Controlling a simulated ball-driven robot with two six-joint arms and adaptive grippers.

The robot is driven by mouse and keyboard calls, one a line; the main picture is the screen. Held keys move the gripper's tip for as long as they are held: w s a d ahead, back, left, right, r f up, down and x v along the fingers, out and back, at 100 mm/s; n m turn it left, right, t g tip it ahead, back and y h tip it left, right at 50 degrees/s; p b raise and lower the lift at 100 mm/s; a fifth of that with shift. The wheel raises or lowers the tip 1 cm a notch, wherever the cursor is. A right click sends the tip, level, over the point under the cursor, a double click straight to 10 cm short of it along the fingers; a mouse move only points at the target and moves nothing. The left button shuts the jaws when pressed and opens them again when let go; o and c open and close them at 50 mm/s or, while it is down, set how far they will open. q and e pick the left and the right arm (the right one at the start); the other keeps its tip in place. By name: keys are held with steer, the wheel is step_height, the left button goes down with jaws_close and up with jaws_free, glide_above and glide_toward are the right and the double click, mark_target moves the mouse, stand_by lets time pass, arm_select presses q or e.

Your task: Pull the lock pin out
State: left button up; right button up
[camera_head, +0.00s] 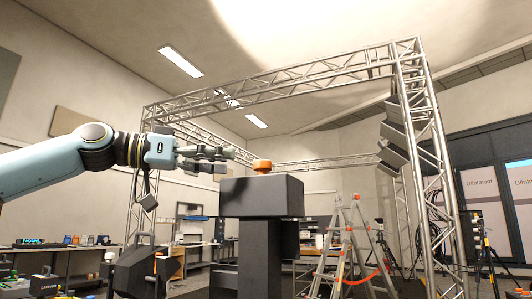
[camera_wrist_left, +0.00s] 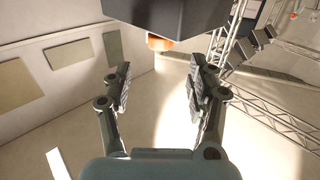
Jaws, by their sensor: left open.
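The orange knob (camera_head: 262,165), which looks like the head of the lock pin, stands up from the top of a dark grey block (camera_head: 262,197) on a column. Any shaft below it is hidden in the block. My left gripper (camera_head: 230,160) is open and empty, level with the knob and apart from it on its left, its fingers pointing towards it. In the left wrist view the knob (camera_wrist_left: 158,43) lies beyond the fingertips of the gripper (camera_wrist_left: 158,75), roughly between them, against the block (camera_wrist_left: 175,15). My right gripper is not in view.
A ladder (camera_head: 345,250) stands right of the column. A dark lamp-like fixture (camera_head: 138,270) is below my left arm. Truss uprights (camera_head: 432,170) frame the space, and benches (camera_head: 65,250) line the back wall. The air around the knob is clear.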

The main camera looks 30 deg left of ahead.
mark_target(264, 163)
arm_select(q)
steer(key=p+x, duration=0.3)
steer(key=x, duration=0.1)
steer(key=p+x, duration=0.3)
steer(key=x, duration=0.1)
steer(key=shift+r, duration=0.2)
steer(key=shift+w+d+f, duration=0.15)
steer(key=shift+w+d, duration=0.25)
steer(key=shift+w, duration=0.05)
steer(key=c, duration=1.1)
jaws_close()
steer(key=shift+w, duration=0.1)
